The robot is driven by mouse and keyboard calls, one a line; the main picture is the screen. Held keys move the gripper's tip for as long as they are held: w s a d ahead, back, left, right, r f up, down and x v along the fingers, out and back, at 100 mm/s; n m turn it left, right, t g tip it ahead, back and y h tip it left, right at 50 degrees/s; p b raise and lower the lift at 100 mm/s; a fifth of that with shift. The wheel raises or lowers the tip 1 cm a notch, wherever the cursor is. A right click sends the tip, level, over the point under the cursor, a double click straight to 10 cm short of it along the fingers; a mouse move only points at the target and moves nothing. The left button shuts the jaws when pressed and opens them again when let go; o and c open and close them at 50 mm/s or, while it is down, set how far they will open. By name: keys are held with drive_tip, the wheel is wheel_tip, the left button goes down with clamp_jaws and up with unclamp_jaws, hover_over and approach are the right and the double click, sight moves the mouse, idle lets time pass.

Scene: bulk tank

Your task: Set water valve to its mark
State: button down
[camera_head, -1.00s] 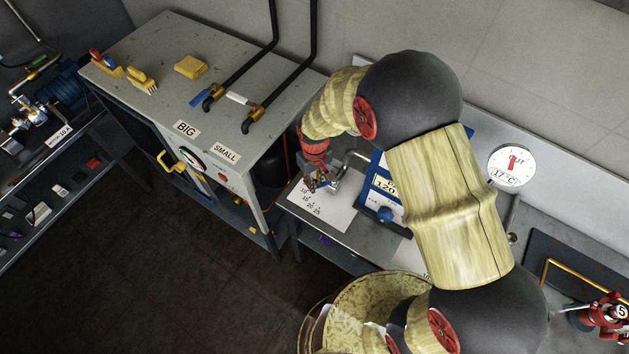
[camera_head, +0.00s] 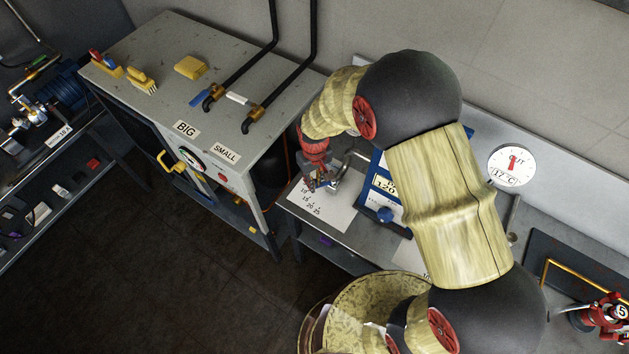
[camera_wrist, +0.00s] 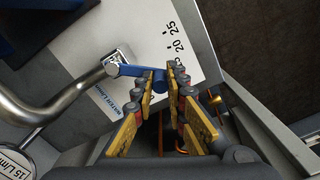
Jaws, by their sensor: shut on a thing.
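The water valve's blue lever (camera_wrist: 138,71) runs from a pivot at the end of a bent metal pipe (camera_wrist: 60,103) to between my fingertips. In the wrist view my gripper (camera_wrist: 163,78) is shut on the lever's free end. Behind it is a white scale sheet (camera_wrist: 158,32) with 15, 20 and 25 and a blue WATER label. A tag reading 15 L/min (camera_wrist: 14,163) shows at the lower left. In the head view my gripper (camera_head: 318,184) is over the sheet, which reads 10 to 25; it hides most of the lever. I cannot tell which mark the lever points at.
A blue panel (camera_head: 376,170) with a display and knob stands right of the sheet. A round gauge (camera_head: 511,166) reading 17 °C is on the wall. A grey cabinet (camera_head: 150,62) marked BIG and SMALL stands left. The floor in front is clear.

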drive_tip(key=w+m, duration=0.1)
drive_tip(key=m, duration=0.1)
drive_tip(key=w+m, duration=0.2)
drive_tip(key=m, duration=0.1)
drive_tip(key=shift+a+b, duration=0.1)
drive_tip(key=shift+b, duration=0.3)
drive_tip(key=shift+w+d+m+b, duration=0.3)
drive_tip(key=shift+w+m, duration=0.45)
drive_tip(key=shift+m, duration=0.65)
drive_tip(key=shift+w+d+m+b, duration=0.1)
drive_tip(key=shift+w+d+m, duration=0.45)
drive_tip(key=shift+m, duration=0.85)
drive_tip(key=shift+w+a, duration=0.2)
drive_tip(key=c, duration=1.9)
unclamp_jaws()
drive_tip(key=shift+o, duration=0.7)
wheel_tip(320, 180, up, 12)
